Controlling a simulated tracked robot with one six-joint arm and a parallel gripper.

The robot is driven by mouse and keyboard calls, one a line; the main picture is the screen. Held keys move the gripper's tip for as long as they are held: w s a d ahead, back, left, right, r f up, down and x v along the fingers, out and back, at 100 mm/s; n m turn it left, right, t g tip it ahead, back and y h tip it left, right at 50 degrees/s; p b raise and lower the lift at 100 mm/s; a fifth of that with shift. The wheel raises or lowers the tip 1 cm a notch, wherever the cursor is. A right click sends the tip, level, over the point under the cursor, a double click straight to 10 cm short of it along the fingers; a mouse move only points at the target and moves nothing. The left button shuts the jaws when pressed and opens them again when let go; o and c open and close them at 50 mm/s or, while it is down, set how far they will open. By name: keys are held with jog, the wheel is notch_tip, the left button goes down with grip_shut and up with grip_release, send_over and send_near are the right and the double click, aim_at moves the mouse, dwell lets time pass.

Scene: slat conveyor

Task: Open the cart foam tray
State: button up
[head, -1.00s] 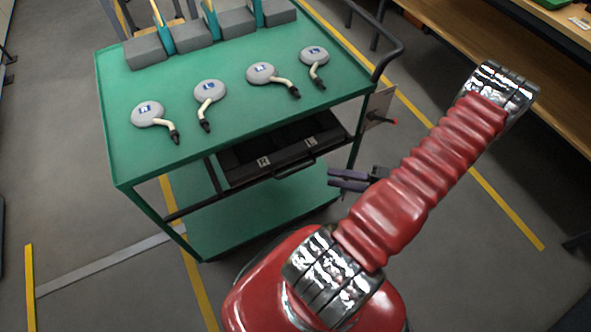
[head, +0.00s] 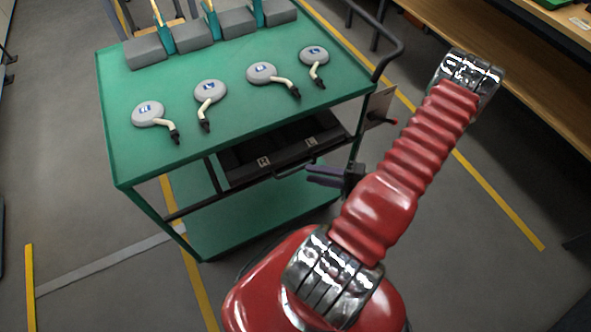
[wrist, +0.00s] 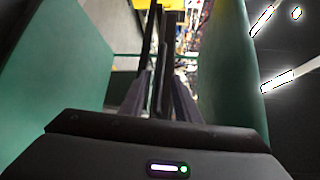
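The cart's foam tray (head: 236,168) is a black drawer under the green cart top, with two pale labels on its front. In the head view it sits under the top with a strip of its dark inside showing. Its black bar handle (head: 284,173) runs along the front; the right end is partly hidden by my gripper. My gripper (head: 308,173) is at the handle's right end, its two dark purple fingers apart. In the wrist view a dark bar (wrist: 163,75) runs between the fingers (wrist: 160,90); I cannot tell whether they touch it.
The green cart top (head: 240,120) carries several grey round-headed tools (head: 210,91) and grey blocks (head: 191,34). A lower green shelf (head: 240,222) lies beneath the tray. A wooden workbench (head: 540,75) stands at the right. Floor right of the cart is clear.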

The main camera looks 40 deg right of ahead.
aim_at(295, 171)
jog(key=shift+x, duration=3.5)
grip_shut()
jog(key=shift+f, duration=0.1)
